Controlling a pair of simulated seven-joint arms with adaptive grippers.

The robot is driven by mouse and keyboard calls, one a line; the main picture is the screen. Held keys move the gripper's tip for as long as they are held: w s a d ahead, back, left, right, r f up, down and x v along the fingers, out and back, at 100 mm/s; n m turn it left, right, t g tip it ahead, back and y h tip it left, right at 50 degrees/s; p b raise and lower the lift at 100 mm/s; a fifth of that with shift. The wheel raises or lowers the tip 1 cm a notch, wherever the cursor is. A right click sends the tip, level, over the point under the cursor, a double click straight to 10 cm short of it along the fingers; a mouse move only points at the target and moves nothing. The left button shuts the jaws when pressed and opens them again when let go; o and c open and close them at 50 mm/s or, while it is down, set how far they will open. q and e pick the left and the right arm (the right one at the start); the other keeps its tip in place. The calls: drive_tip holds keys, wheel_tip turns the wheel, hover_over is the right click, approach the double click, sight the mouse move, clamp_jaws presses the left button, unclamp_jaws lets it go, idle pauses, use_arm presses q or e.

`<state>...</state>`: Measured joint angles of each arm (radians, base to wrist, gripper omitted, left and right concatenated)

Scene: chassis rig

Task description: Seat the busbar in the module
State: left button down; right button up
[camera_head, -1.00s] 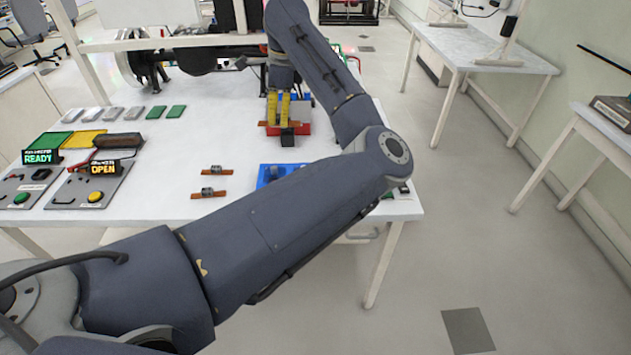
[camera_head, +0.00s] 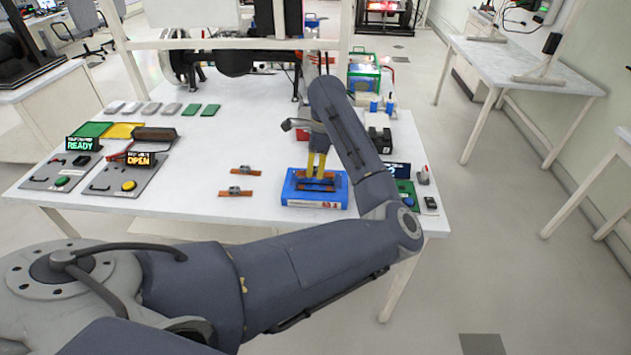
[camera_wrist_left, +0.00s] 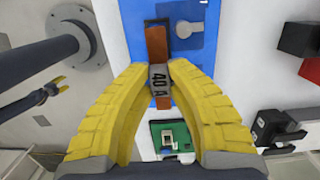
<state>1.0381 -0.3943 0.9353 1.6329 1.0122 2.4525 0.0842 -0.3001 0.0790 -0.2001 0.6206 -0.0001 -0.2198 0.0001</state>
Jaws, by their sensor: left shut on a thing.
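My left gripper (camera_head: 317,176), with yellow fingers, is shut on a copper busbar (camera_wrist_left: 157,42) with a grey middle block marked "40 A". The fingertips (camera_wrist_left: 159,78) grip that grey block. The blue module (camera_head: 316,203) lies near the front right of the table, and the gripper is directly over it. The module's blue top also shows beneath the busbar in the left wrist view (camera_wrist_left: 205,50). Whether the busbar touches the module or is still just above it I cannot tell.
Two more busbars (camera_head: 245,170) (camera_head: 236,191) lie left of the module. Panels reading "READY" (camera_head: 83,144) and "OPEN" (camera_head: 140,159) stand at left. A green board (camera_head: 407,191) and small black parts lie at right. Flat grey and green pieces (camera_head: 210,110) line the back.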

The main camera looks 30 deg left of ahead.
sight(315, 188)
use_arm(q)
drive_tip(key=shift+f, duration=2.5)
drive_tip(key=c, duration=1.4)
unclamp_jaws()
drive_tip(key=shift+f, duration=0.15)
drive_tip(key=shift+o, duration=0.2)
drive_tip(key=r, duration=0.4)
drive_tip(key=d+r, duration=0.1)
drive_tip(key=r, duration=0.7)
drive_tip(key=shift+w+d+r, duration=0.15)
drive_tip(key=shift+w, duration=0.2)
